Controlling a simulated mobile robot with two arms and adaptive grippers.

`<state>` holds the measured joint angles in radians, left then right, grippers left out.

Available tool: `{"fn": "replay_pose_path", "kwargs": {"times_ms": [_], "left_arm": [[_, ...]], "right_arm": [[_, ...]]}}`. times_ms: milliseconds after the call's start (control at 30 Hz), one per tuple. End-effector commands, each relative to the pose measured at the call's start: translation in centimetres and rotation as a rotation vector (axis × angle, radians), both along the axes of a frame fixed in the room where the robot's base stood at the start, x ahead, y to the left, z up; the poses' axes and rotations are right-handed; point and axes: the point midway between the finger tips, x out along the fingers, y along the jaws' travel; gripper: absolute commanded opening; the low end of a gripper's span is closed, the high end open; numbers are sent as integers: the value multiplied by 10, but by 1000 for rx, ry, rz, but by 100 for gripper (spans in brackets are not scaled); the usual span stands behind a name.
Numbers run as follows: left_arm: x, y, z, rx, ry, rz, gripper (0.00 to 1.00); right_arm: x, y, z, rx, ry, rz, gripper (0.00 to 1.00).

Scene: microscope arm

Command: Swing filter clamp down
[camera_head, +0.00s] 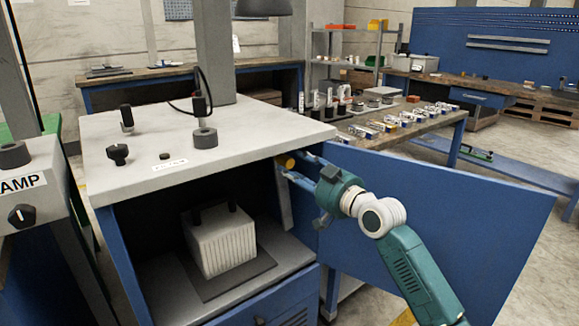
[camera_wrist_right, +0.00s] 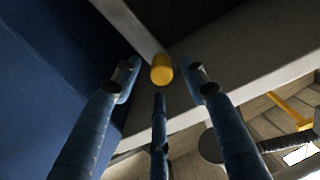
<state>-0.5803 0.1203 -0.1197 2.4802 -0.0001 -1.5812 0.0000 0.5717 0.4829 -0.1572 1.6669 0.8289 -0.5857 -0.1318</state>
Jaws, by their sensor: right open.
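The yellow knob (camera_head: 287,162), which seems to be the end of the filter clamp, sits just under the worktop at the open cabinet's upper right corner. A grey bar (camera_head: 284,197) shows below it; I cannot tell whether they are joined. My right gripper (camera_head: 302,168) reaches in from the right with its fingers pointing at the knob. In the right wrist view the knob (camera_wrist_right: 161,69) lies between the spread blue fingertips (camera_wrist_right: 163,80). The fingers are open, and I cannot tell whether any touches it. My left gripper is out of view.
The blue cabinet door (camera_head: 440,205) stands open behind and below my right arm. A white ribbed block (camera_head: 222,243) sits on a dark mat inside the cabinet. The white worktop (camera_head: 250,125) lies just above the fingers, carrying knobs and a cabled post.

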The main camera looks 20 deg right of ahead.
Motion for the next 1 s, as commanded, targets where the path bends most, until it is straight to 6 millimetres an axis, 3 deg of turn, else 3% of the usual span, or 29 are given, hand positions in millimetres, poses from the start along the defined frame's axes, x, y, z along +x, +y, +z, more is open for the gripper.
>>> {"fn": "replay_pose_path", "kwargs": {"times_ms": [200,567,800,1000], "left_arm": [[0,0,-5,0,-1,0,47],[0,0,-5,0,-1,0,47],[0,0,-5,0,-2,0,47],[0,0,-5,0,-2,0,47]], "right_arm": [[26,10,0,-1,0,0,43],[31,12,0,-2,0,0,43],[31,12,-1,-3,1,0,0],[31,12,-2,-4,3,0,0]]}}
